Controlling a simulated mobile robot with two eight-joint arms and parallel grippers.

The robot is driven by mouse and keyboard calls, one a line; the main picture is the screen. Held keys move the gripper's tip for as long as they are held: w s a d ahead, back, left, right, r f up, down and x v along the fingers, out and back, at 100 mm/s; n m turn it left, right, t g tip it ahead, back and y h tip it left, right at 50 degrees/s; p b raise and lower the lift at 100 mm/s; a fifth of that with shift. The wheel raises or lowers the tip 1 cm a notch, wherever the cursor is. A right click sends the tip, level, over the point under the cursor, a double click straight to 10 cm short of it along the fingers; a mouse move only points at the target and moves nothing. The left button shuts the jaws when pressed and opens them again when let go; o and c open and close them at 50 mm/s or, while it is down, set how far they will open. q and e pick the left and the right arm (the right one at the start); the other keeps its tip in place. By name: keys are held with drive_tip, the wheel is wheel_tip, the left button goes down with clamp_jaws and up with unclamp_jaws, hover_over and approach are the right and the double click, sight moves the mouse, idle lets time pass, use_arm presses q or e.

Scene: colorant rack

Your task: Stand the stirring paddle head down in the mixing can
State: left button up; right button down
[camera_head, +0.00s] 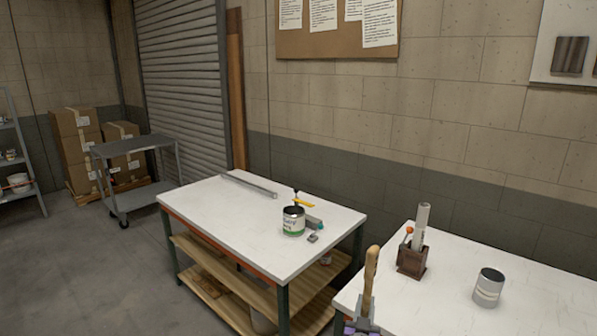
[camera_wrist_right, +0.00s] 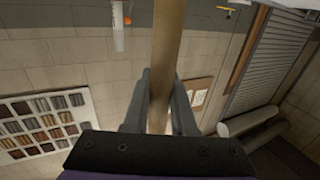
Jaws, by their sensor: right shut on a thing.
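The stirring paddle (camera_head: 370,277) shows as an upright, slightly tilted wooden handle at the bottom of the head view. My right gripper (camera_head: 362,326) is shut on it; the wrist view shows the wooden shaft (camera_wrist_right: 169,40) between the two fingers. The paddle's head is out of sight. A plain grey-white can (camera_head: 488,291) with a dark open top stands on the right table, to the right of the gripper. A labelled can (camera_head: 293,224) with a dark top stands on the left table. I cannot tell from labels which is the mixing can. My left gripper is not in view.
On the right table (camera_head: 548,306), a brown holder (camera_head: 411,262) with a pale tube and an orange-tipped item stands between paddle and plain can. The left table (camera_head: 225,215) carries a metal bar and small items. A gap separates the tables. A grey cart (camera_head: 135,150) stands behind.

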drive_tip(key=m, duration=0.9)
drive_tip(key=n, duration=0.5)
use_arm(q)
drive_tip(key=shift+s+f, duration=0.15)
use_arm(e)
drive_tip(key=n, duration=0.4)
drive_tip(key=shift+f+n, duration=0.1)
drive_tip(key=shift+n, duration=1.1)
drive_tip(key=n+b, duration=0.1)
drive_tip(key=n, duration=0.3)
drive_tip(key=shift+n, duration=0.4)
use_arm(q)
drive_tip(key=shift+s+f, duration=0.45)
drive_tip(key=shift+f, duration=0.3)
use_arm(e)
drive_tip(key=shift+n, duration=0.9)
